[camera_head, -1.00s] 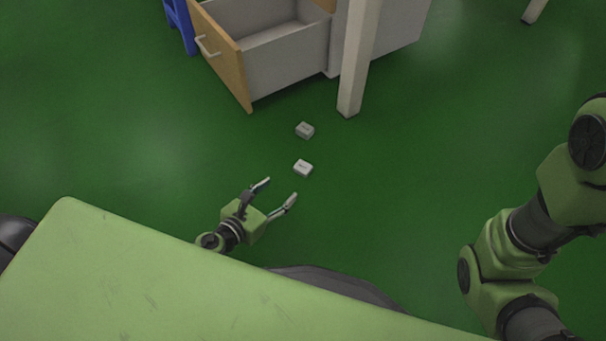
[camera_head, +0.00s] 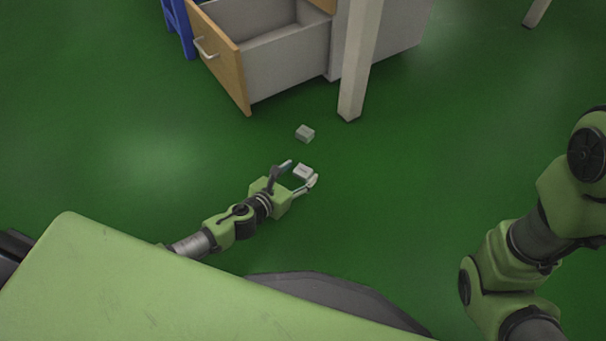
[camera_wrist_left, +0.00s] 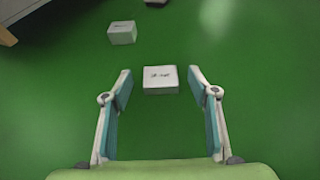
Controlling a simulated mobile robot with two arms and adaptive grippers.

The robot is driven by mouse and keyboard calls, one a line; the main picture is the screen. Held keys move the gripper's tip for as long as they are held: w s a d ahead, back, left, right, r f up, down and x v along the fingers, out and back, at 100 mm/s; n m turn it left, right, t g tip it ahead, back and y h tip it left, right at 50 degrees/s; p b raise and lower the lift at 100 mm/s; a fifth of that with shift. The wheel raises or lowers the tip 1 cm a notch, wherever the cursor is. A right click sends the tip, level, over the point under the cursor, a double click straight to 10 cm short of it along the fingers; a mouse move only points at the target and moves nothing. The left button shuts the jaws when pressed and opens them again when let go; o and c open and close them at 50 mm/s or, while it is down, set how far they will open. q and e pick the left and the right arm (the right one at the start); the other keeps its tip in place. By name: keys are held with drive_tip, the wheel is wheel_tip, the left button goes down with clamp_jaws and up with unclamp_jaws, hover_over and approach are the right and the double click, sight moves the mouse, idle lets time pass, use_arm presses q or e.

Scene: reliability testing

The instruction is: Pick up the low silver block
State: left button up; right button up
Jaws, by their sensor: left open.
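Two small silver-white blocks lie on the green floor. The nearer block (camera_head: 303,171) is at the mouth of my left gripper (camera_head: 299,171); in the left wrist view this block (camera_wrist_left: 160,79) sits centred between the fingertips, with a gap on each side. My left gripper also shows in the left wrist view (camera_wrist_left: 160,82), open and empty. The farther block (camera_head: 305,133) lies beyond it, towards the drawer; in the left wrist view this block (camera_wrist_left: 121,33) is at the upper left. I cannot tell which is lower. My right gripper is out of view; only its arm shows at the right.
An open drawer (camera_head: 286,65) with a wooden front stands behind the blocks. A pale table leg (camera_head: 357,70) stands to the right of the farther block. A blue post (camera_head: 180,28) is at the upper left. The floor to both sides of the blocks is clear.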

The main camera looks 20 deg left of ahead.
use_arm(q)
drive_tip(key=shift+x, duration=0.95)
drive_tip(key=c, duration=1.2)
drive_tip(key=shift+c, duration=0.2)
drive_tip(key=shift+r, duration=0.1)
